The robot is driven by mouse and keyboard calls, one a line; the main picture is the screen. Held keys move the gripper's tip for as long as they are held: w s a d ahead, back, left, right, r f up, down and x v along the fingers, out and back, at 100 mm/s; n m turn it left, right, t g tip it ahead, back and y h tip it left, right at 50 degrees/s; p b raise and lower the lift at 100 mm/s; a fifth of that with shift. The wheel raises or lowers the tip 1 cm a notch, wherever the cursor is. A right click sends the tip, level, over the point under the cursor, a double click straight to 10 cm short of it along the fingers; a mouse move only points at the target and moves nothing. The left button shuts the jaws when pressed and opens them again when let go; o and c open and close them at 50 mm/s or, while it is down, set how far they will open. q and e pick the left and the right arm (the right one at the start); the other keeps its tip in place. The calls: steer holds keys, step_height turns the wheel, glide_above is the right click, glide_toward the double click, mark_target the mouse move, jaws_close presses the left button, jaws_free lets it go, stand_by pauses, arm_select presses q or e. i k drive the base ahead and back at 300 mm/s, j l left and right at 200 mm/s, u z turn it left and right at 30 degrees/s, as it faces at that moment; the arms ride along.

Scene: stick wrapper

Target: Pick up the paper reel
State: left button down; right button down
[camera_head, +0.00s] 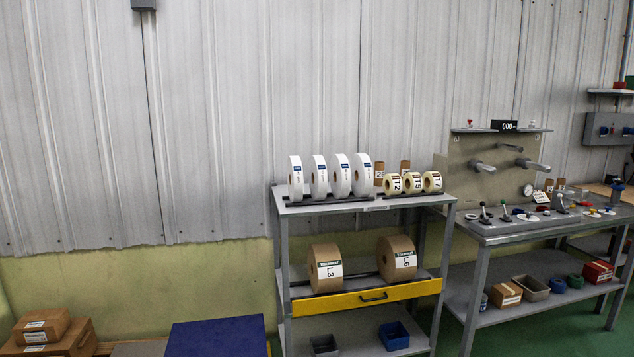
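Several white reels (340,176) stand upright in a row on the top shelf of a grey rack. Each has a small blue mark on its face. Two large brown paper rolls, marked L3 (325,268) and L6 (397,258), stand on the middle shelf. Three smaller cream rolls (413,182), with labels such as T2, T5 and T7, stand at the right of the top shelf. I cannot tell which of these is the paper reel. Neither of my grippers can be made out in the head view.
Bins, one blue (394,336), sit on the lower shelf. A grey workbench (540,227) with levers stands to the right. Cardboard boxes (48,335) and a blue surface (217,338) are at the lower left.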

mark_target(318, 180)
steer(key=i, duration=0.85)
